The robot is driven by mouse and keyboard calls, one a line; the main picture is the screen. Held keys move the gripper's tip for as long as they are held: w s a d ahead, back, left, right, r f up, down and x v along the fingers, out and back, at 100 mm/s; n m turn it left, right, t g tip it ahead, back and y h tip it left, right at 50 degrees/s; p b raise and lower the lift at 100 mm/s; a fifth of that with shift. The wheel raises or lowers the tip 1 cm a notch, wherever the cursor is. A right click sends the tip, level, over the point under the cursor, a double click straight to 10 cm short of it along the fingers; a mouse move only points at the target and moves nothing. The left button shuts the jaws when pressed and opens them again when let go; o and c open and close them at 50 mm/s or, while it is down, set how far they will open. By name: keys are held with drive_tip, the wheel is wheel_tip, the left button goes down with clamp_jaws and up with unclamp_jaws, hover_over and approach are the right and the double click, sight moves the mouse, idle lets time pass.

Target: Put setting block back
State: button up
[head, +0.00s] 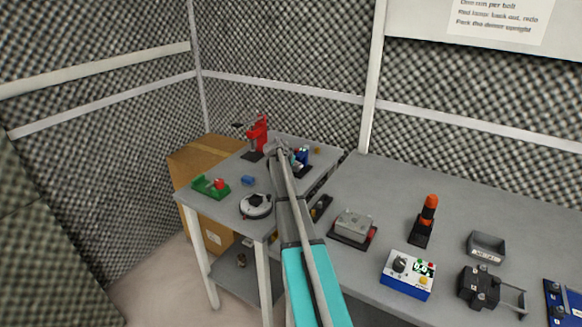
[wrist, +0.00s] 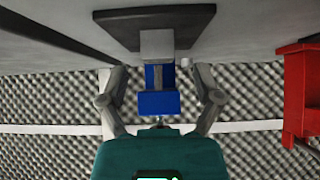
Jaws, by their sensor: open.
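A blue block-like part (wrist: 158,88) with a grey piece shows in the wrist view, against a black base plate (wrist: 150,24). It may be the setting block or its holder; I cannot tell which. My gripper (wrist: 160,88) is open, with one finger on each side of the blue part and gaps visible. In the head view the blue part (head: 303,154) stands on the far table, partly hidden by my arm. A separate small blue block (head: 248,180) lies on the same table.
A red press-like tool (head: 257,134) stands behind left of my gripper. A green fixture (head: 211,187) and a round grey device (head: 256,205) sit nearer on the far table (head: 225,168). The right bench holds a grey block on a dark base (head: 354,227) and a blue-white meter (head: 407,275).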

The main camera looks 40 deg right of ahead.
drive_tip(key=shift+b+x, duration=0.75)
drive_tip(key=shift+x, duration=0.75)
clamp_jaws()
